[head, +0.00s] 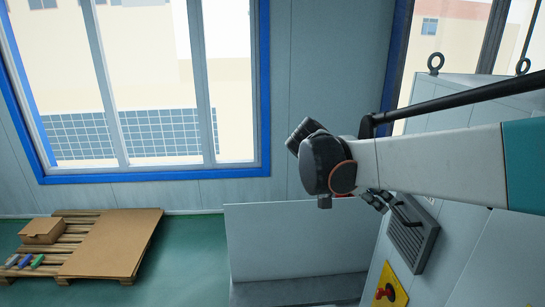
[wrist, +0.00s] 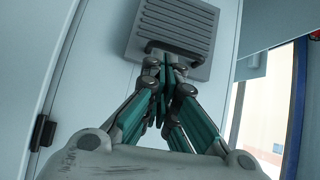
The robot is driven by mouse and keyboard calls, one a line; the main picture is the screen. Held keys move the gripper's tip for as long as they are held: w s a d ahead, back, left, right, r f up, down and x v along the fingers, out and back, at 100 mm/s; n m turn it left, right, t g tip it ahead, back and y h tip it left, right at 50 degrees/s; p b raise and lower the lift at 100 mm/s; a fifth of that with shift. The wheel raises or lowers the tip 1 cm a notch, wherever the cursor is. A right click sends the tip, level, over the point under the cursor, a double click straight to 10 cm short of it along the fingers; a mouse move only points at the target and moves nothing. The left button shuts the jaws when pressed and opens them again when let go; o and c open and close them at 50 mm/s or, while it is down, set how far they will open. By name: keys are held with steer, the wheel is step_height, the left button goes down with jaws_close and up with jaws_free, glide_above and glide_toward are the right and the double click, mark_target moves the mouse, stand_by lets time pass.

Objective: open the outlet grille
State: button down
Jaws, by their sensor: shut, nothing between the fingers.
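The outlet grille (head: 413,238) is a grey louvred panel on the pale cabinet at the right of the head view. It looks closed against the cabinet face. In the wrist view the grille (wrist: 178,20) is at the top, with a dark bar handle (wrist: 185,52) along its near edge. My gripper (wrist: 167,62) has its fingers together at the handle and partly covers it. I cannot tell whether the fingertips touch the handle. In the head view my gripper (head: 378,200) is beside the grille's upper end, partly hidden by my wrist.
A yellow plate with a red knob (head: 390,290) is below the grille. A low grey panel (head: 290,240) stands left of the cabinet. A pallet (head: 112,245) with a cardboard box (head: 42,231) lies at far left. A black latch or hinge (wrist: 40,133) is on the cabinet.

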mark_target(416, 214)
steer(key=shift+m+h, duration=0.3)
steer(key=shift+m, duration=0.4)
steer(key=d+f+p, duration=0.1)
steer(key=d, duration=0.1)
steer(key=w+d+f+p, duration=0.1)
steer(key=d, duration=0.2)
steer(key=d+f, duration=0.1)
steer(key=d, duration=0.2)
steer(key=shift+w+f+p, duration=0.2)
steer(key=shift+p, duration=0.2)
steer(key=shift+f, duration=0.1)
